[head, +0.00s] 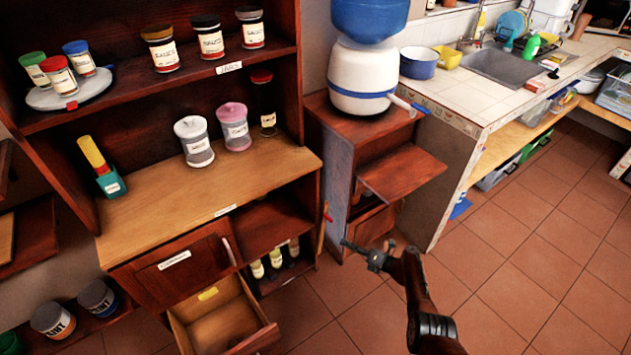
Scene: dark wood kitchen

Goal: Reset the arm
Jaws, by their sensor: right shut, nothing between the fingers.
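My right gripper (358,248) is shut and empty. It hangs in the air over the tiled floor, at the end of my right arm (418,295), which comes in from the bottom right of the head view. The gripper points left, toward the front of the small cabinet with the water dispenser, and appears apart from it. My left gripper is not in view.
A dark wood shelf unit (150,200) with several jars stands left; its lower drawer (222,315) is open. A small cabinet (375,130) holds a water dispenser (365,75); a panel (402,175) juts from it. A tiled counter (480,85) stands right. The floor (520,240) is clear.

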